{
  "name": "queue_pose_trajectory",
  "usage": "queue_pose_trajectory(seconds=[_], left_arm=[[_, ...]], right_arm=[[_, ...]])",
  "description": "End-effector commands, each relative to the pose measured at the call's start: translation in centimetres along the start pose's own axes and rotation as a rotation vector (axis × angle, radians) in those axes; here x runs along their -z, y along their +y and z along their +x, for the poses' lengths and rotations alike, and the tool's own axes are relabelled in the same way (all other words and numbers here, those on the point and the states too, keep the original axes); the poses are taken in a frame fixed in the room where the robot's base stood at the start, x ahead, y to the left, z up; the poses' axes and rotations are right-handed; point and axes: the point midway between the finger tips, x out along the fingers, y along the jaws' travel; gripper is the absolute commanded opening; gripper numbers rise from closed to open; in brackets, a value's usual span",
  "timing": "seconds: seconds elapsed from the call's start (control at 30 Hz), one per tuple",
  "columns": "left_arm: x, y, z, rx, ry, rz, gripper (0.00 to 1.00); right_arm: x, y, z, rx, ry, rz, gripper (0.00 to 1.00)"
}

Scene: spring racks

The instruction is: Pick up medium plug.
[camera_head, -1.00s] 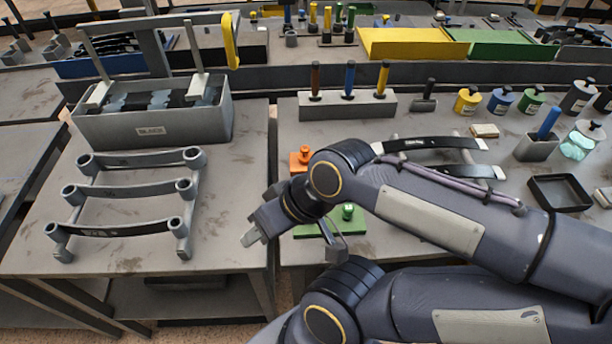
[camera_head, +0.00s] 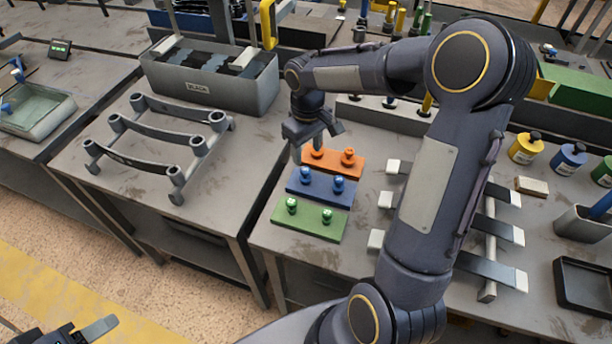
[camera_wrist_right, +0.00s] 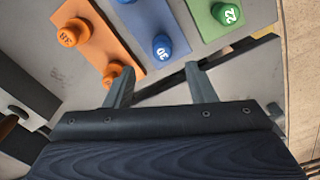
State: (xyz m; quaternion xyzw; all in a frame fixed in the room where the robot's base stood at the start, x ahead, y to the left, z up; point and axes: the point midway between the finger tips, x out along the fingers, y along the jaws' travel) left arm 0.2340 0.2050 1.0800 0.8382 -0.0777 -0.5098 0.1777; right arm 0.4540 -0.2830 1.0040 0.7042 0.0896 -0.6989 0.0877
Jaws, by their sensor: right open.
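Three coloured boards lie on the right table, each with two round plugs: orange board (camera_head: 333,161), blue board (camera_head: 320,188), green board (camera_head: 308,219). The medium plug is likely a blue one; blue plugs stand at left (camera_head: 306,174) and right (camera_head: 338,184). In the right wrist view a blue plug marked 30 (camera_wrist_right: 161,46) lies just beyond the fingertips, between a green plug marked 22 (camera_wrist_right: 226,13) and orange plugs (camera_wrist_right: 74,33). My right gripper (camera_head: 316,140) is open and empty above the boards' far left end. My left gripper (camera_head: 85,332) is partly cut off at bottom left.
A grey bin labelled black (camera_head: 200,88) and a spring rack (camera_head: 150,140) stand on the left table. Another rack (camera_head: 486,235) is right of the boards, partly behind my right arm. Yellow and blue pots and a black tray (camera_head: 590,290) are further right.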

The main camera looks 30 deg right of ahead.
Motion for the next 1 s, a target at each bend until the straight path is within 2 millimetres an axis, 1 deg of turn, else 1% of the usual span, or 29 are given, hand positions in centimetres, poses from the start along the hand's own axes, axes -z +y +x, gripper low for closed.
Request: queue_pose_trajectory(seconds=[0.1,0.37,0.5,0.6,0.73,0.93,1.0], left_arm=[[0.1,0.1,-0.1,0.000,0.000,0.000,0.54],[0.3,0.3,-0.7,0.000,0.000,0.000,0.54],[0.7,0.6,-1.3,0.000,0.000,0.000,0.54],[0.7,0.6,-1.4,0.000,0.001,0.000,0.54],[0.7,0.6,-1.4,0.000,0.000,0.000,0.54],[0.7,0.6,-1.4,0.000,0.000,0.000,0.54],[0.7,0.6,-1.4,0.000,0.000,0.000,0.54]], right_arm=[[0.4,0.1,1.1,-0.001,-0.010,-0.008,0.50],[0.2,0.0,4.0,0.001,-0.012,-0.008,0.50],[0.0,-0.3,6.1,0.003,-0.013,-0.008,0.50],[0.1,-0.3,7.5,0.001,-0.011,-0.006,0.50],[0.1,-0.3,8.2,-0.001,-0.008,-0.008,0.50],[0.1,-0.2,8.2,-0.001,-0.007,-0.007,0.50],[0.1,-0.2,8.2,-0.001,-0.007,-0.007,0.41]])
